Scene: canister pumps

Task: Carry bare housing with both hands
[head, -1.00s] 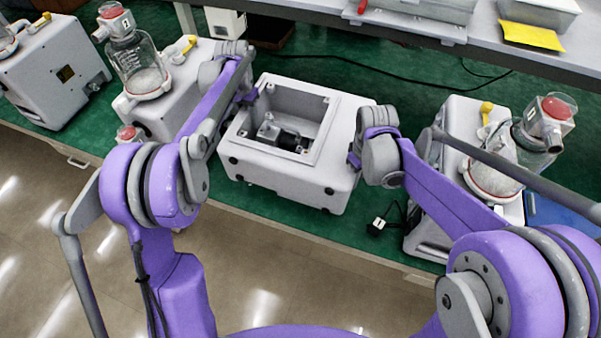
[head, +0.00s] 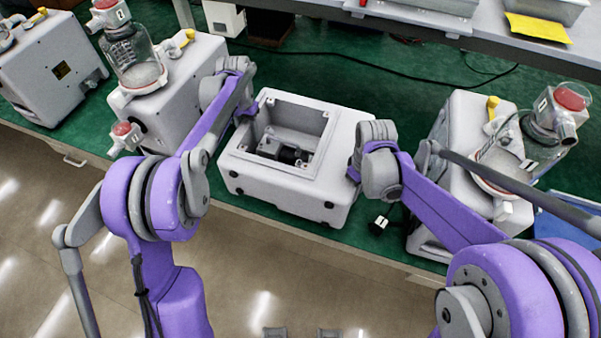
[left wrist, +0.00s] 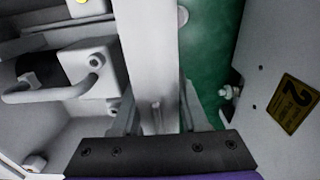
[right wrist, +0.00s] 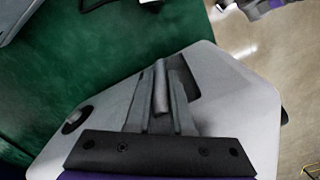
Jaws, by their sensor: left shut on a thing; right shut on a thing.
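The bare housing (head: 336,165) is a white box with an open top and no canister on it. It looks level near the middle of the green bench; whether it touches the mat I cannot tell. A dark motor with metal fittings shows inside it, also in the left wrist view (left wrist: 60,75). My left gripper (head: 247,108) is shut on the housing's left wall, which runs between its fingers in the left wrist view (left wrist: 153,60). My right gripper (head: 354,172) is shut on the housing's right side, at a recess in the right wrist view (right wrist: 162,95). Its fingertips are partly hidden in the head view.
A pump with a glass canister (head: 133,58) stands close left of the housing, another (head: 50,68) farther left. A grey shelf (head: 480,42) crosses the back.

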